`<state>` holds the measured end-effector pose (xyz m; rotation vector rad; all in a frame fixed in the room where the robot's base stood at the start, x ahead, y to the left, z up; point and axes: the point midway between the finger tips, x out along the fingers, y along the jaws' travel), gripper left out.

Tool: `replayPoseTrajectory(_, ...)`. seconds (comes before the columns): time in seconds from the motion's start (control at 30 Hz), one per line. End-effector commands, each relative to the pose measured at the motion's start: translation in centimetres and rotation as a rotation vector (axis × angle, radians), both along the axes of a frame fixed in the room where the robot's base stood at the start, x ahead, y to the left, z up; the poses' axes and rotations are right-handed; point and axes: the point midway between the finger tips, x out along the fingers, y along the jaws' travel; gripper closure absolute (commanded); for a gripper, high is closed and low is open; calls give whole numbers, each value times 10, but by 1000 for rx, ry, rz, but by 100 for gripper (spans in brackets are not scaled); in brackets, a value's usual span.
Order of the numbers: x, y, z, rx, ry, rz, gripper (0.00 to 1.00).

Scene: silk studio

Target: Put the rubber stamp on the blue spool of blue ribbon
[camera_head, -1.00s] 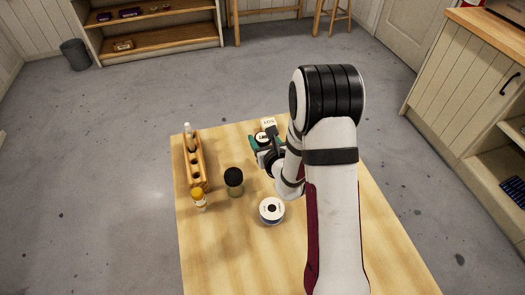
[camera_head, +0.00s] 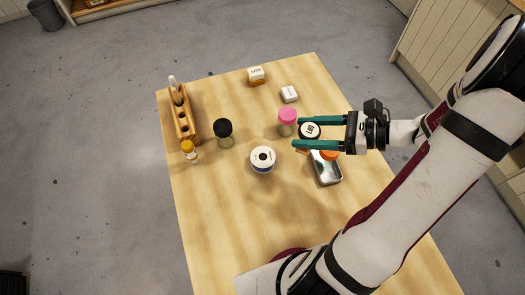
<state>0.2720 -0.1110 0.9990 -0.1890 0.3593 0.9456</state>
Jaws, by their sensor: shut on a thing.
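The rubber stamp (camera_head: 310,131) shows as a round black-rimmed top with a white label and dark lettering. My gripper (camera_head: 296,132), with two teal fingers pointing left, is shut on it. The stamp sits between the fingers, and its lower part is hidden. The spool of blue ribbon (camera_head: 262,161) stands on the table, with a white top and a dark centre hole. It is to the left of and nearer than my gripper, clear of it. How high the stamp is above the table is hard to tell.
A pink-capped jar (camera_head: 287,117) stands close by the fingertips. A metal tin (camera_head: 327,174) and an orange-topped item (camera_head: 329,155) are beneath my gripper. A black-capped jar (camera_head: 223,129), yellow-capped bottle (camera_head: 189,151) and wooden rack (camera_head: 184,126) are left. The near table (camera_head: 220,220) is clear.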

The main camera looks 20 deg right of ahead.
Motion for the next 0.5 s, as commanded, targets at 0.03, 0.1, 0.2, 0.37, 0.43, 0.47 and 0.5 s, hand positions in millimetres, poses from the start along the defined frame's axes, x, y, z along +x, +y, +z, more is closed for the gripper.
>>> replayPoseTrajectory(0.03, 7, 13, -9, 5, 5, 9, 98)
replayPoseTrajectory(0.1, 20, 33, -23, 6, 6, 10, 98)
replayPoseTrajectory(0.2, 38, 57, -41, 5, 5, 9, 98)
replayPoseTrajectory(0.37, 56, 81, -59, 2, 4, 6, 98)
replayPoseTrajectory(0.43, 59, 84, -67, 2, 5, 3, 98)
replayPoseTrajectory(0.47, 59, 85, -73, 3, 7, 2, 98)
replayPoseTrajectory(0.5, 59, 85, -83, 2, 7, 1, 98)
